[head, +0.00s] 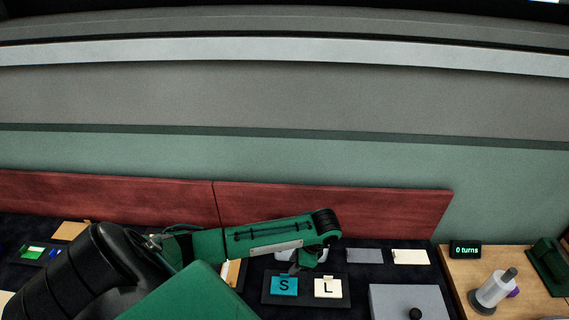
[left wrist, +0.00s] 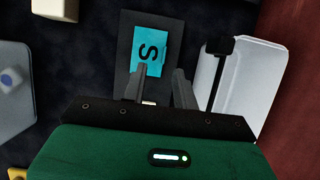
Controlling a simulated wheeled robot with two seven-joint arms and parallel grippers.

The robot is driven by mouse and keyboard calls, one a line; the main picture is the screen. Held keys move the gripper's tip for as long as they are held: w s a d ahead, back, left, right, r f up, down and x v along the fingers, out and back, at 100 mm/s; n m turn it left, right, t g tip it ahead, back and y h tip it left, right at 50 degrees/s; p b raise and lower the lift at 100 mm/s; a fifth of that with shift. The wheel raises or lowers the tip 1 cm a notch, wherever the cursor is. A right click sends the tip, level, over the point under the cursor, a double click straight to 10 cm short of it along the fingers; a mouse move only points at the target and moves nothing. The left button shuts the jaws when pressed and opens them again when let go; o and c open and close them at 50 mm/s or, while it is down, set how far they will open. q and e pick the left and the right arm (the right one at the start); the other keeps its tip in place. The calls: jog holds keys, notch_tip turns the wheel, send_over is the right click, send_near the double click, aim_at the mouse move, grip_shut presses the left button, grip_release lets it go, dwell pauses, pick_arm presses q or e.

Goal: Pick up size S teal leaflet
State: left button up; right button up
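The teal leaflet (head: 285,285) marked S lies in the left part of a dark tray (head: 306,301). Beside it on the right lies a cream leaflet (head: 328,286) marked L. My left gripper (head: 296,268) hangs just above and behind the teal leaflet. In the left wrist view, the teal leaflet (left wrist: 151,42) lies ahead of the fingers, with the left fingertip overlapping its lower edge. My left gripper (left wrist: 161,70) is open, with nothing seen held between its fingers. The gripper body hides the near part of the tray. My right gripper is not in view.
A grey box (head: 392,296) with a black knob stands right of the tray. Grey (head: 364,256) and cream (head: 410,257) flat pieces lie behind it. A red board (head: 340,208) runs along the back. A counter (head: 465,249) reads 0 turns.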

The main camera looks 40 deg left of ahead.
aim_at(290, 279)
pick_arm(q)
jog(key=shift+x, duration=1.15)
jog(key=shift+a+f, duration=0.15)
jog(key=shift+f, duration=0.2)
jog(key=shift+a+f+p, duration=0.1)
jog(key=shift+f+p, duration=0.25)
jog(key=shift+p, duration=0.15)
jog(key=x, duration=0.2)
jog(key=p+x, duration=0.1)
jog(key=x, duration=0.1)
jog(key=shift+w, duration=0.3)
jog(key=shift+f, duration=0.2)
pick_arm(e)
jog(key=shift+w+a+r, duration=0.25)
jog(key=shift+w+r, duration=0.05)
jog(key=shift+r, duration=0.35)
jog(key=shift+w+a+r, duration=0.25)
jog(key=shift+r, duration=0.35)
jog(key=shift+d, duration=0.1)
pick_arm(q)
grip_shut()
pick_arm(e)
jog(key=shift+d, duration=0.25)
